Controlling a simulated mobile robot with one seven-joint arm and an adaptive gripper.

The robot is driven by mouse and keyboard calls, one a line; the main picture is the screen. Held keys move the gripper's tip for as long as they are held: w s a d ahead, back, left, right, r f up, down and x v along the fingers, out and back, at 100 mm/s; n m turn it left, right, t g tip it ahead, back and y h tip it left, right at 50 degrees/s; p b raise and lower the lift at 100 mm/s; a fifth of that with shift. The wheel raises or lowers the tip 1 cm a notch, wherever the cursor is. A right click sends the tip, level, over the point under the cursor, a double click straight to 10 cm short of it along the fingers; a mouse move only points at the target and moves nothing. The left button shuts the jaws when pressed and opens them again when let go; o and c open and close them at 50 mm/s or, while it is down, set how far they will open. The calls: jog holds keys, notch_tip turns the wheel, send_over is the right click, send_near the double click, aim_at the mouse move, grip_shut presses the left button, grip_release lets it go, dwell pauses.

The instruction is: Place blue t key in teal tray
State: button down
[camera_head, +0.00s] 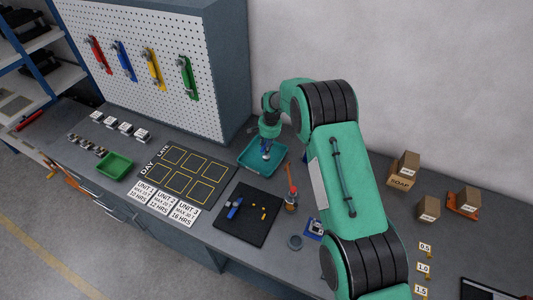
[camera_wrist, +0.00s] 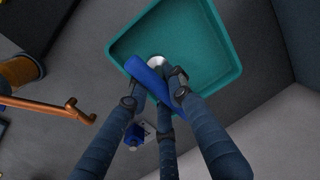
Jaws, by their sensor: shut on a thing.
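The teal tray (camera_head: 245,166) stands on the grey bench behind the black mat. It also fills the upper middle of the wrist view (camera_wrist: 232,75). My gripper (camera_head: 266,148) points down over the tray. In the wrist view its dark fingers (camera_wrist: 160,92) are shut on the blue t key (camera_wrist: 148,78), a blue bar with a silver-white part beside it. The key lies over the tray's near corner in that view. The fingers hide part of it, and I cannot tell whether it touches the tray.
A black mat (camera_head: 262,230) holds another blue tool (camera_head: 234,208) and small yellow pieces. A copper piece (camera_wrist: 50,106) lies beside the tray. A pegboard cabinet (camera_head: 226,80) rises behind.

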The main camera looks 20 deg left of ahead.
aim_at(269, 156)
jog(key=shift+f+p, duration=0.3)
jog(key=shift+f, duration=1.4)
jog(key=shift+f, duration=0.15)
jog(key=c, duration=1.6)
grip_release()
jog(key=shift+o, duration=0.2)
jog(key=shift+r, duration=0.2)
notch_tip(269, 156, up, 12)
jog(key=d+b, duration=0.1)
jog(key=shift+d, duration=0.15)
jog(key=shift+f, duration=0.1)
